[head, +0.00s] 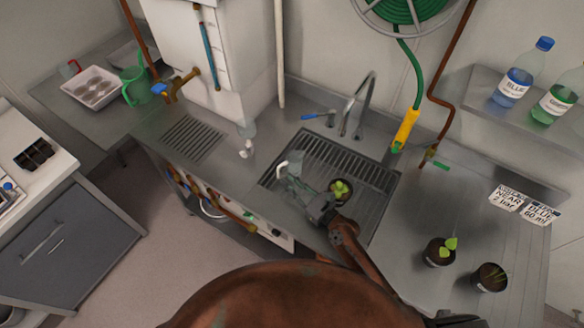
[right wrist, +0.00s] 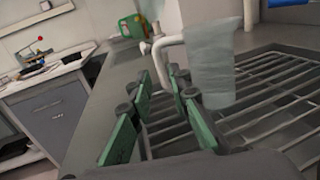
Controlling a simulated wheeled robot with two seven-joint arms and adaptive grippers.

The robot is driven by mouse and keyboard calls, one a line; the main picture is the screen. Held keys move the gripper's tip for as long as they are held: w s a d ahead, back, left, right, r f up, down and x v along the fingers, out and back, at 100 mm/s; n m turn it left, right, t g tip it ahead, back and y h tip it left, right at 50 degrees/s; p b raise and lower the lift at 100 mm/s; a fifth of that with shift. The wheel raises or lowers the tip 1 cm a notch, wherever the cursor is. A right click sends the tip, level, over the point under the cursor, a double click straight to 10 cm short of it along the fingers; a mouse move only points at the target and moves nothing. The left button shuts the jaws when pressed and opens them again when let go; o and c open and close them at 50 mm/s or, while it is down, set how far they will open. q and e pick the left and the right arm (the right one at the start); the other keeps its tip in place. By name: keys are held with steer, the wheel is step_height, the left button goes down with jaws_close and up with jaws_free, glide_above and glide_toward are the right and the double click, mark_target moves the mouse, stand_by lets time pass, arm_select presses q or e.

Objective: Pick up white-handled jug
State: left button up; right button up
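The clear jug with a white handle (head: 296,161) stands at the left part of the sink's grate, partly hidden by my right gripper (head: 293,186). In the right wrist view the jug (right wrist: 212,60) is upright, just beyond my fingertips (right wrist: 160,88). Its white handle (right wrist: 163,45) points left and its lower part lies in line with the gap between the fingers. The green-padded fingers are apart, with nothing clearly held. I cannot tell whether they touch the handle. My left gripper is not in view.
A potted seedling (head: 340,190) stands on the grate close to my right gripper. Two more pots (head: 438,252) are on the right counter. A clear cup-like piece with a white part (head: 246,140) is left of the sink. A green jug (head: 134,84) stands farther left.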

mark_target(282, 176)
steer(key=x, duration=0.4)
steer(key=shift+w, duration=0.1)
steer(key=shift+w+a, duration=0.25)
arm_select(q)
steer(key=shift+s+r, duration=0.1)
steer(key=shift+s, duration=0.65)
arm_select(e)
jaws_close()
steer(key=shift+r, duration=0.1)
